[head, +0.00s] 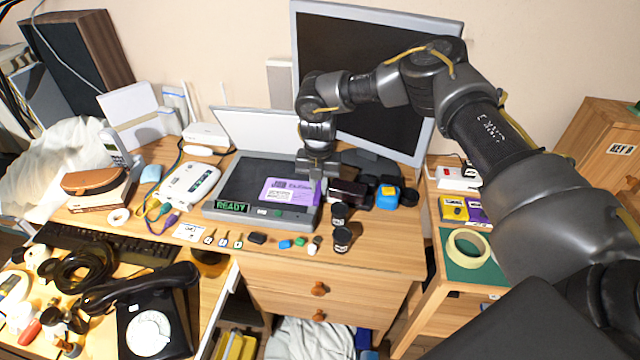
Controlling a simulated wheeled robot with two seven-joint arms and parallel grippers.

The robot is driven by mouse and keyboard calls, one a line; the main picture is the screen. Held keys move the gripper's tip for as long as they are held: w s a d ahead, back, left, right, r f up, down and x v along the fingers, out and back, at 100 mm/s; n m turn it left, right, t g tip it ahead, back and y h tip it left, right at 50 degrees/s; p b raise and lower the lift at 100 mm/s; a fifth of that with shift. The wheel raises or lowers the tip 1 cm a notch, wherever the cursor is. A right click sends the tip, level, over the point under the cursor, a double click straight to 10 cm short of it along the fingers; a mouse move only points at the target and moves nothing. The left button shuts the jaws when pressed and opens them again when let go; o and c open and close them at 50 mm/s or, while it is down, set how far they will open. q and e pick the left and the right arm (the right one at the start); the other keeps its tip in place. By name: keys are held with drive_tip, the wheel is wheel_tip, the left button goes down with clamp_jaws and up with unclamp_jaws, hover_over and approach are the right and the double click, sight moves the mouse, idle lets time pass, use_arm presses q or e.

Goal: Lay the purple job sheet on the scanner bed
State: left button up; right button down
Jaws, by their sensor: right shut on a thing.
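The purple job sheet (289,191) is over the right part of the dark bed of the scanner (240,181); I cannot tell whether it lies flat on the glass or is held just above it. The scanner lid (255,128) stands open behind the bed, and a green READY display (232,206) shows on the front. My right gripper (316,181) points down at the right end of the sheet and is shut on it; its fingertips are small and partly hidden. My left gripper is not in view.
A dark box (347,193) and a blue-and-black item (387,195) stand right of the scanner. Small coloured items and black canisters (342,239) line the desk front. A white device (190,184) is to the left. A monitor (367,85) stands behind.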

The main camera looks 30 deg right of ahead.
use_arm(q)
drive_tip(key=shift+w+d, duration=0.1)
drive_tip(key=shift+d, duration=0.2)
use_arm(e)
drive_tip(key=shift+f, duration=0.1)
drive_tip(key=c, duration=1.4)
unclamp_jaws()
drive_tip(key=shift+o, duration=0.5)
drive_tip(key=shift+w, duration=0.1)
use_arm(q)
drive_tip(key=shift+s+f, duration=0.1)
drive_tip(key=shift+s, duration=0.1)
use_arm(e)
drive_tip(key=shift+d, duration=0.1)
